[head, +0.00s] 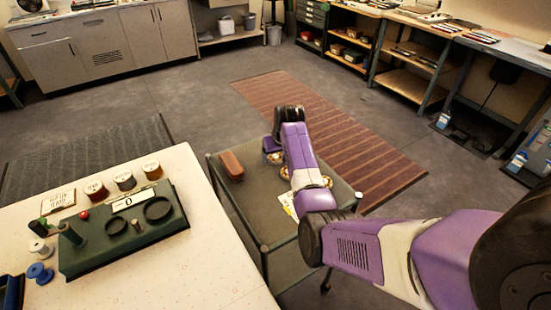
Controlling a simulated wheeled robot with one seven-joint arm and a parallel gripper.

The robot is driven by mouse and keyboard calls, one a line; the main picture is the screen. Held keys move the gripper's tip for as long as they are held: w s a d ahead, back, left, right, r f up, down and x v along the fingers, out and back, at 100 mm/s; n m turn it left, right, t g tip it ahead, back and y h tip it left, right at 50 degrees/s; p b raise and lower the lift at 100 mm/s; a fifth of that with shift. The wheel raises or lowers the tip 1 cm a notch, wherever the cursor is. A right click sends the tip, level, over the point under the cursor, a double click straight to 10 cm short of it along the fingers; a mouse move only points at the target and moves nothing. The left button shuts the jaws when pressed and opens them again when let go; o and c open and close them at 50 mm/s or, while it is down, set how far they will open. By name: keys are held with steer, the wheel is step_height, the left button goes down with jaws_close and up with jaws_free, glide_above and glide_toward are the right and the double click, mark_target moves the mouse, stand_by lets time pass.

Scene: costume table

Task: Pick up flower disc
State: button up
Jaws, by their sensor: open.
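Small round patterned pieces lie on the green cart top, one beside the left of my arm (284,173) and another at its right edge (327,182). A further round piece (275,158) shows just below my gripper (271,150). They are partly hidden by my arm and too small to tell which is the flower disc. My gripper points down over the far part of the cart, with its fingers mostly hidden. I see nothing held in it, and I cannot tell whether it touches a piece.
The green cart (252,212) also bears a brown block (231,165) and a pale card (290,205) beside my arm. On the white table (215,262) stand a dark green stand (90,246) with rings, several jars and thread spools (40,272).

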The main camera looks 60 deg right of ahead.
mark_target(276, 158)
steer(key=shift+f, duration=0.1)
steer(key=c, duration=1.4)
steer(key=shift+c, duration=0.2)
step_height(276, 158, up, 20)
steer(key=b, duration=0.1)
steer(key=o, duration=0.6)
steer(key=c, duration=0.5)
steer(key=shift+w+d+f+b, duration=0.1)
steer(key=shift+b, duration=0.25)
steer(key=shift+c, duration=0.2)
